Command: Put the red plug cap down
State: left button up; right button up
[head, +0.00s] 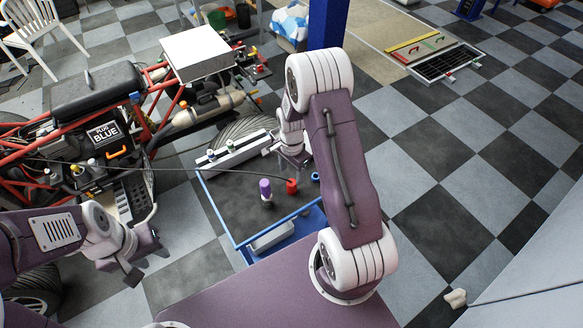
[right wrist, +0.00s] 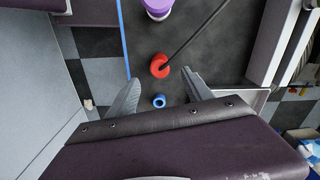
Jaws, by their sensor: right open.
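The red plug cap (head: 292,186) rests on the dark top of the blue-edged tray (head: 222,214). In the right wrist view the cap (right wrist: 159,66) lies just beyond my fingertips, with a dark cable meeting or passing it. My right gripper (right wrist: 164,78) is open and empty, with its fingers spread apart; in the head view it (head: 292,160) hangs above and close to the cap. My left gripper (head: 130,268) is low at the left, away from the tray; its finger gap is unclear.
A purple-topped piece (head: 266,188) stands left of the cap. A small blue ring (right wrist: 159,101) lies between my right fingers in the wrist picture. A pale bar (head: 236,150) with knobs lies along the tray's far side. A red-framed vehicle (head: 150,100) stands at the left.

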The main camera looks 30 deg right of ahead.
jog(key=shift+r, duration=1.3)
jog(key=s+a+r+n, duration=0.3)
jog(key=s+r+n, duration=0.2)
jog(key=s+n, duration=0.1)
jog(key=s+a+r+n+t, duration=0.1)
jog(key=s+a+r+n, duration=0.3)
jog(key=s+n, duration=0.2)
jog(key=n, duration=0.2)
jog(key=shift+s+a+r+n, duration=0.25)
jog(key=shift+r+n, duration=0.05)
jog(key=shift+r, duration=0.05)
jog(key=shift+s, duration=0.1)
